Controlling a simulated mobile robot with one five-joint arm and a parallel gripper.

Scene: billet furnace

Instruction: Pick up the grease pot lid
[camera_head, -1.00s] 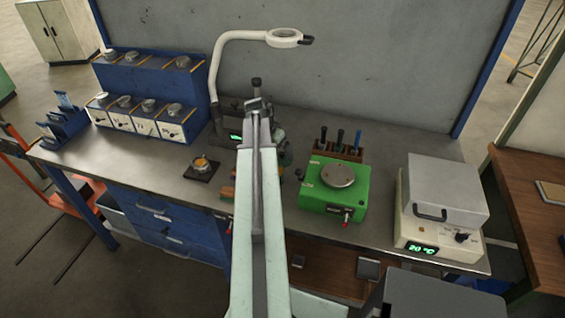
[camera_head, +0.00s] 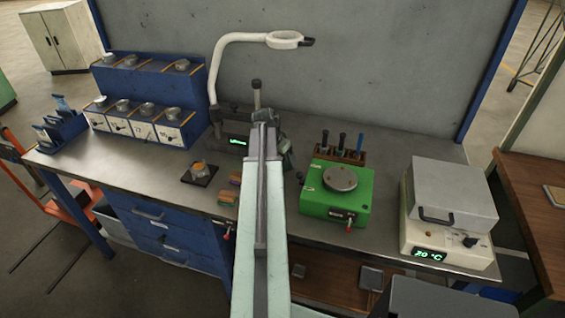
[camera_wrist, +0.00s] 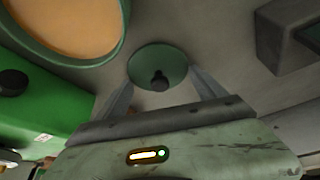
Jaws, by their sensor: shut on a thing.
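The grease pot lid (camera_wrist: 150,58) is a small green disc with a dark knob (camera_wrist: 159,82). It sits between the two grey fingers of my gripper (camera_wrist: 161,72), which is shut on it. The large round vessel with orange content and a dark green rim (camera_wrist: 122,25), at the upper left of the wrist view, looks like the open grease pot. In the head view my arm hides the gripper and lid. I cannot tell there how high the lid is above the bench.
The steel bench (camera_head: 150,165) holds a green device with a round plate (camera_head: 341,178), a white oven (camera_head: 450,205), a tool rack (camera_head: 340,153) and blue dial boxes (camera_head: 148,85). A white magnifier lamp (camera_head: 283,40) arches above. A small dark pad with a pot (camera_head: 199,173) lies left of my arm.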

